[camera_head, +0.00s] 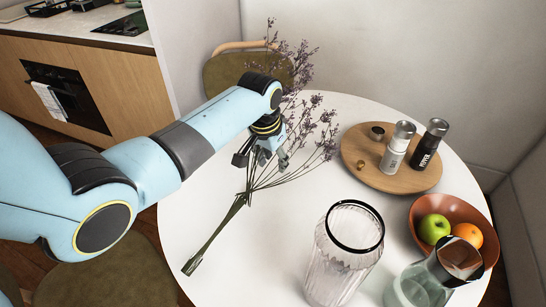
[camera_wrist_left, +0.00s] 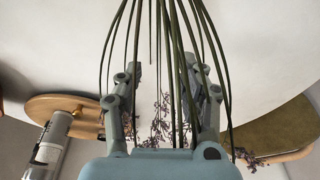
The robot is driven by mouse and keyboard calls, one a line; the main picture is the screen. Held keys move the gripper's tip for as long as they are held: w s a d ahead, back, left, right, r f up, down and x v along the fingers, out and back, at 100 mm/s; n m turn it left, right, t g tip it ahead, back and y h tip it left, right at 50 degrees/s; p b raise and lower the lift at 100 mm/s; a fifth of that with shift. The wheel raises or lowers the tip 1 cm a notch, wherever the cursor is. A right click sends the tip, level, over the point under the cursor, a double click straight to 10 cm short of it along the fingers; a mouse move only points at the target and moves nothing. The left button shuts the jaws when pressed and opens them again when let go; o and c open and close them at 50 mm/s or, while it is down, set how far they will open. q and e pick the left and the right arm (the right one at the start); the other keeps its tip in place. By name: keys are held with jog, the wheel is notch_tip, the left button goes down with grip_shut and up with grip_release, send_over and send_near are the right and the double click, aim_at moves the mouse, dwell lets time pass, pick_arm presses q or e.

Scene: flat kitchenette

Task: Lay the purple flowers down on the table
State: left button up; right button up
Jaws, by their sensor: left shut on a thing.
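The purple flowers (camera_head: 238,205) are a bundle of long green stems with small purple blooms. In the head view the stems slant from the cut ends at lower left to the blooms at upper right, over the white round table (camera_head: 285,240). My left gripper (camera_head: 270,158) is shut on the stems below the blooms. In the left wrist view the stems (camera_wrist_left: 178,45) run between and around the fingers of this gripper (camera_wrist_left: 166,88). I cannot tell whether the stems touch the table. My right gripper is not in view.
A clear ribbed glass vase (camera_head: 343,262) stands at the front, beside a glass carafe (camera_head: 425,285). An orange-brown bowl (camera_head: 478,215) holds fruit at right. A chair (camera_head: 225,72) stands behind the table.

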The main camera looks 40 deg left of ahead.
pick_arm(q)
jog(key=o, duration=1.3)
jog(key=v, duration=1.2)
